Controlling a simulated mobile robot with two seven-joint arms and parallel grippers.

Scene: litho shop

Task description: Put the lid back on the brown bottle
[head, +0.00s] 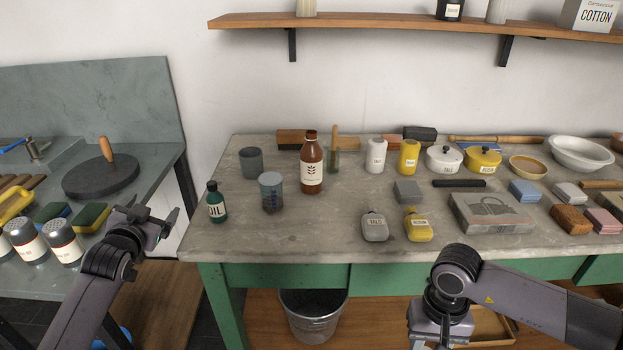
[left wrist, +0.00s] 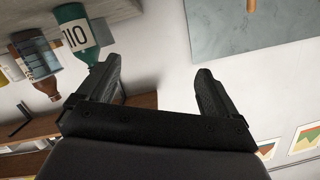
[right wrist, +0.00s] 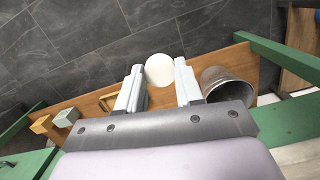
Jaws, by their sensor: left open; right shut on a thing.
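The brown bottle (head: 312,176) with a cream leaf label stands upright at the left part of the table, its narrow neck showing no lid. It also shows upside down in the left wrist view (left wrist: 42,82). My left gripper (head: 155,226) is open and empty, left of the table's front corner and the green oil bottle. Its spread fingers show in the left wrist view (left wrist: 157,82). My right gripper (right wrist: 158,82) is shut on a white round lid (right wrist: 159,68), held below and in front of the table edge. In the head view its fingertips are hidden.
The green oil bottle (head: 216,203), a grey cup (head: 251,162) and a glass jar (head: 271,193) stand left of the brown bottle. Grey and yellow bottles (head: 417,226) stand at the front. A metal bucket (right wrist: 222,82) is below the table. Bare tabletop lies before the brown bottle.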

